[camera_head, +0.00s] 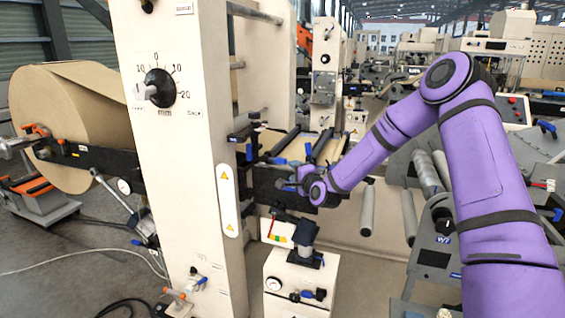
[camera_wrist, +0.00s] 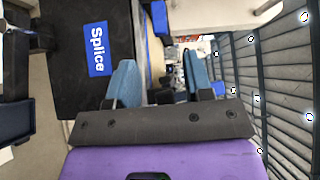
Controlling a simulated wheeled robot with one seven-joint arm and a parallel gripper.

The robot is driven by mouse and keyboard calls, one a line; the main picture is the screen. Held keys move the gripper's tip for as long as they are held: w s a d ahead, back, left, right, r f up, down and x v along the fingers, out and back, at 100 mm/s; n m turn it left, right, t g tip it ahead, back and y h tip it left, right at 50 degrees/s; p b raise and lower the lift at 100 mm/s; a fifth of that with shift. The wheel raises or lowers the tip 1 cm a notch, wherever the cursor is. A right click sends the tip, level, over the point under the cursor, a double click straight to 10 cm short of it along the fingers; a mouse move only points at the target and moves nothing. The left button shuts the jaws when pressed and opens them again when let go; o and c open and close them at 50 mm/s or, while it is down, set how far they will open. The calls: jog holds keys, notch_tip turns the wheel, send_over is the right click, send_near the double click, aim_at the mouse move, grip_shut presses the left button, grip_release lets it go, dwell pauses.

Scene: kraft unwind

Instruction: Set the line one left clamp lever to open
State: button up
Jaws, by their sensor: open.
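My gripper (camera_head: 284,183) is open at the end of my purple arm, beside the dark side of the splice table (camera_head: 268,187) of the near machine. In the wrist view, my gripper's two blue-grey fingers (camera_wrist: 158,80) stand apart with nothing held between them. A black plate with a blue "Splice" label (camera_wrist: 97,50) lies left of the fingers. A blue part (camera_wrist: 159,18), possibly a clamp lever, shows beyond the fingertips. In the head view, small blue levers (camera_head: 249,152) show around the splice table; I cannot tell which is the left clamp lever, or its setting.
A cream machine column (camera_head: 190,200) with a dial (camera_head: 160,88) stands left of my gripper. A kraft paper roll (camera_head: 75,110) is at the far left. A cream cabinet (camera_head: 300,285) stands below, and grey rollers (camera_head: 367,210) are to the right.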

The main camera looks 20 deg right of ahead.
aim_at(285, 162)
jog(key=shift+m, duration=0.3)
jog(key=w, duration=0.3)
jog(key=w+a, duration=0.1)
jog(key=w, duration=0.7)
jog(key=shift+a+f, duration=0.15)
jog(key=shift+a, duration=0.05)
grip_shut()
